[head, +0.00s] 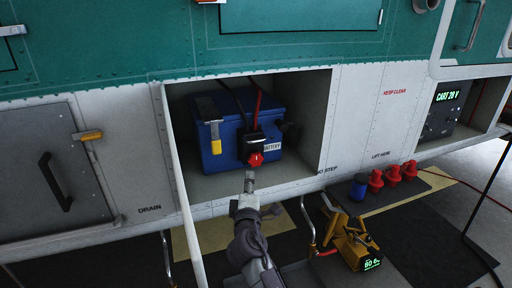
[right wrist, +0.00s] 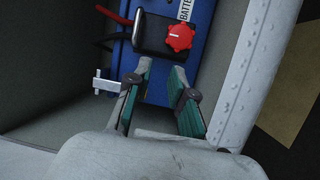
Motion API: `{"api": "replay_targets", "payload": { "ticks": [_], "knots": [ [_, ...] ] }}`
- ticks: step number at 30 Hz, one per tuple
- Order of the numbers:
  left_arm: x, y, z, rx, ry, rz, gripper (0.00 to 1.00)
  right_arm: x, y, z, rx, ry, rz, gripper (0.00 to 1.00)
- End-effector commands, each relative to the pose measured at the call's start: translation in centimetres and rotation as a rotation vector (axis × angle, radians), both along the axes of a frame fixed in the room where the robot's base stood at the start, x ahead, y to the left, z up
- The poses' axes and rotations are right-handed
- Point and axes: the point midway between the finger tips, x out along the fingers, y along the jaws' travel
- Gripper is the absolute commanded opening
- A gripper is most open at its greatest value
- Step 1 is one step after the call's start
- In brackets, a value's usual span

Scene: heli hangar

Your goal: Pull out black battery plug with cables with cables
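The black battery plug (head: 255,143) sits on the front of the blue battery (head: 284,118) inside an open bay. A red knob (head: 256,160) is on the plug, and a red and a black cable (head: 258,98) rise behind it. In the right wrist view the plug (right wrist: 150,34) and red knob (right wrist: 179,37) are just beyond my fingertips. My right gripper (head: 249,182) is in front of and below the plug. In its wrist view its two green-padded fingers (right wrist: 163,72) stand apart with nothing between them. My left gripper is not in view.
The bay's side wall (head: 325,120) and lower lip (head: 295,183) surround the battery. A yellow-handled latch (head: 215,140) is at the battery's left. A yellow device (head: 352,243), red caps (head: 392,174) and a blue can (head: 358,187) are at the lower right.

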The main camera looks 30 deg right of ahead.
Motion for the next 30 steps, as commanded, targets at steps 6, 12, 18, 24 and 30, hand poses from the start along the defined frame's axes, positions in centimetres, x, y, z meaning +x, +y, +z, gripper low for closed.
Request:
{"api": "replay_targets", "payload": {
  "ticks": [6, 12, 18, 24, 30],
  "knots": [
    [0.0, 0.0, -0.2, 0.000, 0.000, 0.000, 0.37, -0.5, -1.4, 3.9, -0.063, -0.054, -0.057, 0.23],
    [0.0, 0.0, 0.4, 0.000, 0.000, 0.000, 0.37, 2.0, -3.2, 4.5, -0.062, -0.054, -0.055, 0.23],
    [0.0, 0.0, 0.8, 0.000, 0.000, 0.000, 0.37, 5.5, -5.8, 5.1, -0.062, -0.053, -0.055, 0.23],
    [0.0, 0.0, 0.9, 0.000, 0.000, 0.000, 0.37, 8.4, -7.9, 5.5, -0.060, -0.053, -0.054, 0.23],
    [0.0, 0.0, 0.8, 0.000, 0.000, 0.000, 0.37, 9.9, -8.9, 5.7, -0.060, -0.053, -0.053, 0.23]
  ]
}}
